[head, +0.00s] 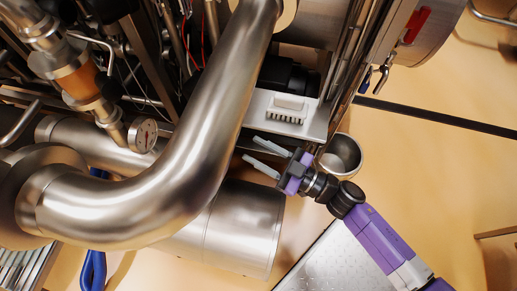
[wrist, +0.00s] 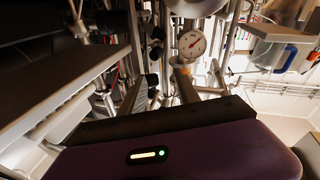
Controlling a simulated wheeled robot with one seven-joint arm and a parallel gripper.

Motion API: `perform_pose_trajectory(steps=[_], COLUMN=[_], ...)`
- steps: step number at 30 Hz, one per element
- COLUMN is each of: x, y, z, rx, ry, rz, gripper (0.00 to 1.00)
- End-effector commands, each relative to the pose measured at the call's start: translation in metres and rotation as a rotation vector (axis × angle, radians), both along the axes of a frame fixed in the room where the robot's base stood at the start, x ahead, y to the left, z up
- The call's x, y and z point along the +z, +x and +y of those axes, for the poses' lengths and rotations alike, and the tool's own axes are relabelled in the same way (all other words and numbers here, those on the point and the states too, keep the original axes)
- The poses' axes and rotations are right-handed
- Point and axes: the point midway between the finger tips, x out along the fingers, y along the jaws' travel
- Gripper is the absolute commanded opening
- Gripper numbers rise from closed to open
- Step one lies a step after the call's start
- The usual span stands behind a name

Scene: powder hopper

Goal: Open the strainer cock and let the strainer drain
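My gripper (head: 261,158) is in the middle of the head view, beside the big bent steel pipe. Its two pale fingers are apart, with nothing visible between them, and point up-left toward the pipe. I cannot pick out the strainer cock for certain in either view. A steel cup-like vessel (head: 343,153) stands just right of my gripper; its visible inside looks empty.
The bent steel pipe (head: 235,95) hems in my gripper on the left. A bracket plate (head: 312,125) is just above it. A dial gauge (head: 142,135) also shows in the wrist view (wrist: 192,43). A red handle (head: 417,25) is at upper right. Floor at right is mostly clear.

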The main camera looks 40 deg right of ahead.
Motion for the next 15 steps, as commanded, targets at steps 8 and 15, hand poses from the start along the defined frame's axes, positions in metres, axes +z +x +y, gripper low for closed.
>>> perform_pose_trajectory(steps=[8,15], x=[-0.0002,-0.0015], y=[0.0002,0.0014], z=[0.0,-0.0031], rx=[0.001,-0.018], ry=[0.0,-0.04], rz=[0.0,-0.006], gripper=[0.38,0.38])
